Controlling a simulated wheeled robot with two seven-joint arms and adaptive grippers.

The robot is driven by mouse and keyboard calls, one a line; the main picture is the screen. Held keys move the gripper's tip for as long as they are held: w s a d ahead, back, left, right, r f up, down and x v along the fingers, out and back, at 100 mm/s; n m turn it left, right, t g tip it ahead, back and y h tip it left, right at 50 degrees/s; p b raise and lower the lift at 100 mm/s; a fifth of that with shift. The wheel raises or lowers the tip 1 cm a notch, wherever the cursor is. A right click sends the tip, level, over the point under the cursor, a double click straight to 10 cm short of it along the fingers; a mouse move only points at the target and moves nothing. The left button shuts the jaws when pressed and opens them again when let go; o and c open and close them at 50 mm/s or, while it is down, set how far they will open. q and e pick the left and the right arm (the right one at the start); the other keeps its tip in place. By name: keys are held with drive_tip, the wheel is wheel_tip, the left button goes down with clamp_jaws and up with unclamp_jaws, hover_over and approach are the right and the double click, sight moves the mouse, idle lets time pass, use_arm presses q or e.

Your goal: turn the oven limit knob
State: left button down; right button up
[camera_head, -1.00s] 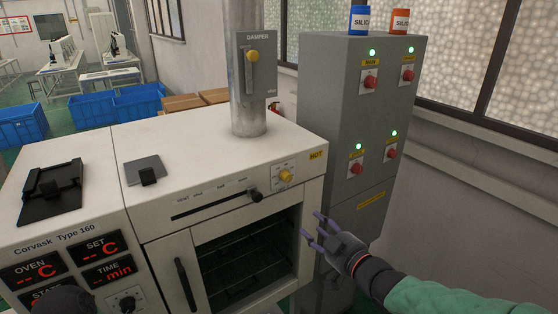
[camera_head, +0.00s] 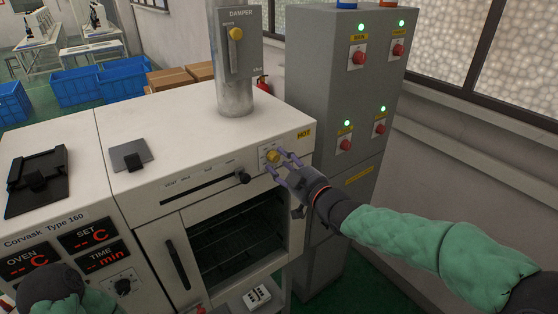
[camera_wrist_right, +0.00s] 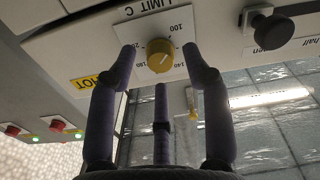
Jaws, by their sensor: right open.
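The oven limit knob (camera_head: 273,156) is a yellow round knob on a white scale plate, on the oven's front at the upper right. In the right wrist view the knob (camera_wrist_right: 160,55) sits under the words "LIMIT C". My right gripper (camera_head: 288,166) is open, its purple fingers right at the plate. In the right wrist view my right gripper (camera_wrist_right: 160,65) has fingers on both sides of the knob, with gaps showing between them and it. A third finger is below. My left gripper (camera_head: 50,285) shows partly at the lower left; its fingers cannot be made out.
A black slider knob (camera_head: 244,177) sits just left of the limit knob. A yellow HOT label (camera_head: 304,133) is to its right. The grey cabinet (camera_head: 340,90) with red knobs stands close on the right. The oven chamber (camera_head: 240,240) below is open.

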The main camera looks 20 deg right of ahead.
drive_tip(key=shift+x, duration=0.8)
clamp_jaws()
